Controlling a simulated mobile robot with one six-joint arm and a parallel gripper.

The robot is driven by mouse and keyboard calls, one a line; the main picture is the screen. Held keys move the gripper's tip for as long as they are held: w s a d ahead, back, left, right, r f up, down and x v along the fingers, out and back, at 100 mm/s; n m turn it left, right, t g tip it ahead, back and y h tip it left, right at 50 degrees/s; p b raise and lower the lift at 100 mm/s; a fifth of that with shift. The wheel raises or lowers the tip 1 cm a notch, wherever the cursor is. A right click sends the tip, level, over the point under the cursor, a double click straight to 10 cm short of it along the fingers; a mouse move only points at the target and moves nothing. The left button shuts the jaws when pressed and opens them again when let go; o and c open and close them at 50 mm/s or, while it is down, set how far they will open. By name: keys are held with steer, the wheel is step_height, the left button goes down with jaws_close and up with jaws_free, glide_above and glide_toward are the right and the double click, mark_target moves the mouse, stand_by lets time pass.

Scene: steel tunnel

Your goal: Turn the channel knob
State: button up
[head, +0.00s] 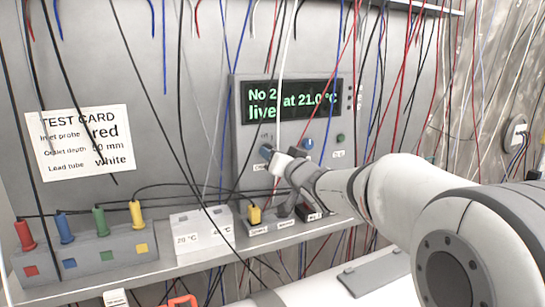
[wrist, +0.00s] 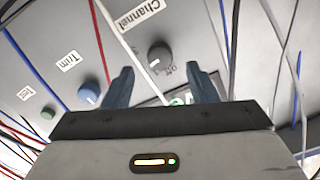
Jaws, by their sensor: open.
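The channel knob (wrist: 160,57) is a dark grey round knob on a grey panel, under a "Channel" label (wrist: 137,13) in the wrist view. My gripper (wrist: 158,80) is open, its two blue-grey fingers apart. The display (head: 290,102) reads "No 2" and "live at 21.0°C".
A blue "Trim" knob (wrist: 89,93) and a green "Test" button (wrist: 47,113) sit beside the channel knob. Loose cables hang across the panel front. A shelf below holds colored plugs (head: 66,228) and a white box (head: 202,234). A test card (head: 82,152) is at left.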

steer(key=shift+v, duration=2.35)
steer(key=s+d+f+g+h, duration=0.2)
steer(key=s+d+f+g, duration=0.1)
steer(key=s+f, duration=0.3)
steer(key=s+d+f+g+h, duration=0.3)
steer(key=s+f, duration=0.3)
steer(key=s, duration=0.3)
steer(key=s+d+f+m+g+h, duration=0.1)
steer(key=s+d+f+g+h, duration=0.2)
steer(key=s+d+f, duration=0.2)
steer(key=shift+s+d+f+g, duration=0.1)
steer(key=shift+s+f+g, duration=0.1)
steer(key=shift+s, duration=0.4)
steer(key=shift+s+d+f+g, duration=0.15)
steer(key=shift+s+f+g, duration=0.1)
steer(key=shift+s, duration=0.4)
steer(key=s+a+f+n+g+y, duration=0.1)
steer(key=s+f+g, duration=0.2)
steer(key=s, duration=0.6)
steer(key=shift+f, duration=0.5)
steer(key=shift+a, duration=0.1)
